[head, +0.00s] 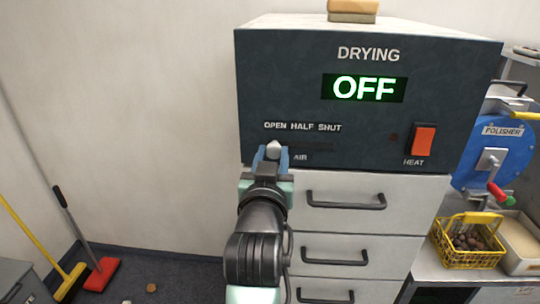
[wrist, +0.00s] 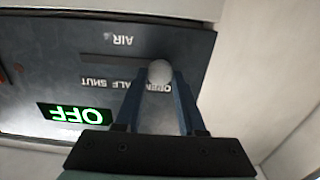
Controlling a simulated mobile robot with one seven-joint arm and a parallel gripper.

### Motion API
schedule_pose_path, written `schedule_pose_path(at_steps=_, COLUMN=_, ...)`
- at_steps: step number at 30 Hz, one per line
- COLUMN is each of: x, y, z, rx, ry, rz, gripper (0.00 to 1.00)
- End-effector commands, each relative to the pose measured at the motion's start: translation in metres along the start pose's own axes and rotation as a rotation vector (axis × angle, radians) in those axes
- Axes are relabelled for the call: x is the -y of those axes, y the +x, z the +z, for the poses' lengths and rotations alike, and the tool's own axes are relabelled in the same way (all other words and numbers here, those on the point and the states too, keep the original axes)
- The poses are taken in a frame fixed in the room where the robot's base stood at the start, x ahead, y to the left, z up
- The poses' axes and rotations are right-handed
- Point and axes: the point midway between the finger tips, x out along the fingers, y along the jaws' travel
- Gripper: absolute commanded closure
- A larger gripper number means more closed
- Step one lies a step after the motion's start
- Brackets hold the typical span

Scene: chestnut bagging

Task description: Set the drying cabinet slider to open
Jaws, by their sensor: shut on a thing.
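The dark drying cabinet (head: 370,60) has a display reading OFF (head: 364,88). Below it an air slider slot (head: 312,154) runs under the labels OPEN, HALF and SHUT (head: 302,127). The pale slider knob (head: 273,150) is at the left end of the slot, under OPEN. My gripper (head: 270,156) is at the cabinet front with its blue fingers on both sides of the knob. In the wrist view my gripper (wrist: 158,85) is shut on the round knob (wrist: 160,73), which sits at the OPEN end and partly covers that label.
An orange heat switch (head: 423,139) is right of the slot. Grey drawers with dark handles (head: 345,201) are below the cabinet. A blue polisher (head: 492,150) and a yellow basket of chestnuts (head: 467,243) stand at right.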

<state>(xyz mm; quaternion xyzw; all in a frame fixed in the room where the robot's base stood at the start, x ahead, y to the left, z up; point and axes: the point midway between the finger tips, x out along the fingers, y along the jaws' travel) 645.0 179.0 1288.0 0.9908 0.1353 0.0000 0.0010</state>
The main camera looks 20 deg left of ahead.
Motion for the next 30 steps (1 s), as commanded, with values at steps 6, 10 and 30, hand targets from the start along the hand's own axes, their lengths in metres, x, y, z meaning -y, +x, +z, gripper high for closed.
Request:
schedule_pose_path(at_steps=6, x=0.009, y=0.000, z=0.001, rx=0.002, ry=0.004, rz=-0.018, gripper=0.51)
schedule_pose_path(at_steps=10, x=0.008, y=0.000, z=0.001, rx=0.002, ry=0.003, rz=-0.015, gripper=0.31)
schedule_pose_path(at_steps=30, x=0.005, y=-0.055, z=0.003, rx=-0.001, ry=0.003, rz=-0.011, gripper=0.31)
